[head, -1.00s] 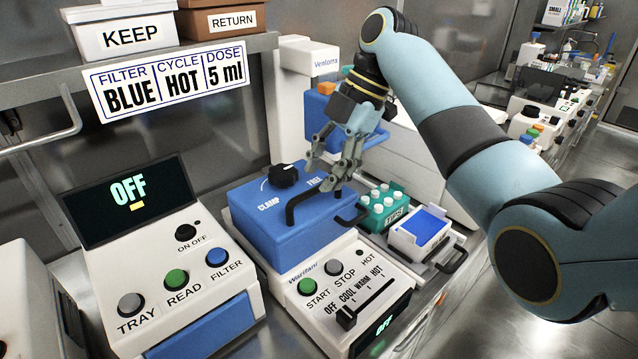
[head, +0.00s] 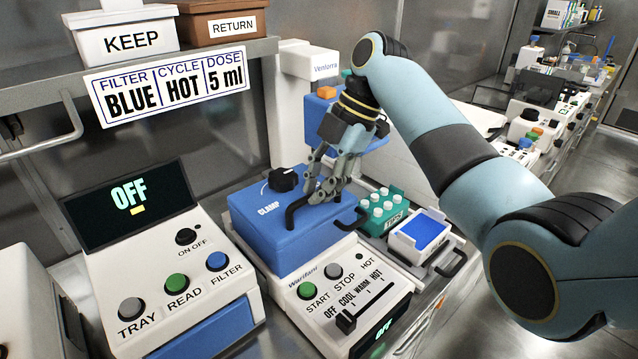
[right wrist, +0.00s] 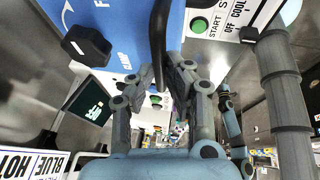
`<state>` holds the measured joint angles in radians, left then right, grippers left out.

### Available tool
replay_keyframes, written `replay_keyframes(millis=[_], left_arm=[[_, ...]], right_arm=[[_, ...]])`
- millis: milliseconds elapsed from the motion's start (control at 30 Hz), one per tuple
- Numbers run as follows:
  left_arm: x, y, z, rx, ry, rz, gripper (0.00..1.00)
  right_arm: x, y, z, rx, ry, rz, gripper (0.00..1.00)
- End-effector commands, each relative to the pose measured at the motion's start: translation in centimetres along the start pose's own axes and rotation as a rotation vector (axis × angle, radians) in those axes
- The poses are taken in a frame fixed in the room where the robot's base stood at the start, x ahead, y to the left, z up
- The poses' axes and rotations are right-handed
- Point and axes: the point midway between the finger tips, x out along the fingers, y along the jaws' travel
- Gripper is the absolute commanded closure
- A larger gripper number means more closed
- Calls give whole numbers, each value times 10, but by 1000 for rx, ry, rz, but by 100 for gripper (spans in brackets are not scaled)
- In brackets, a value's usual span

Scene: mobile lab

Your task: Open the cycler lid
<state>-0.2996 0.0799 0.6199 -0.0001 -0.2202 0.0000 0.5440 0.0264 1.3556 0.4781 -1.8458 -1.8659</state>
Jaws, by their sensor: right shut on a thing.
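The cycler (head: 345,290) is a white unit with a closed blue lid (head: 285,235). The lid carries a black clamp knob (head: 283,180) and a black bar handle (head: 292,214), and it also shows in the right wrist view (right wrist: 112,22). My right gripper (head: 322,194) is at the top of the lid, shut on the black handle. In the right wrist view the handle (right wrist: 158,45) runs between my two fingers. The FREE label is hidden behind my gripper in the head view.
A reader with an OFF screen (head: 130,200) stands left of the cycler. A teal tip rack (head: 384,212) and a white tray with a blue top (head: 420,232) stand close on the right. A shelf with KEEP (head: 120,38) and RETURN (head: 222,22) boxes is behind.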

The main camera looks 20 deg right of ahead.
Motion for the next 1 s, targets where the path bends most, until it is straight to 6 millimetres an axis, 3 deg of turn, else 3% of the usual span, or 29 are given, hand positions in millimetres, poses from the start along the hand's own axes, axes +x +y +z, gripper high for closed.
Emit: replay_keyframes(millis=[467,733,1000], left_arm=[[-6,-1,0,0,0,0,60],[-15,-1,-1,0,0,0,60],[-8,-1,-1,0,0,0,60]], right_arm=[[-10,12,-4,-2,0,3,100],[-30,45,-12,-3,0,6,100],[-42,84,-17,-2,-1,6,100]])
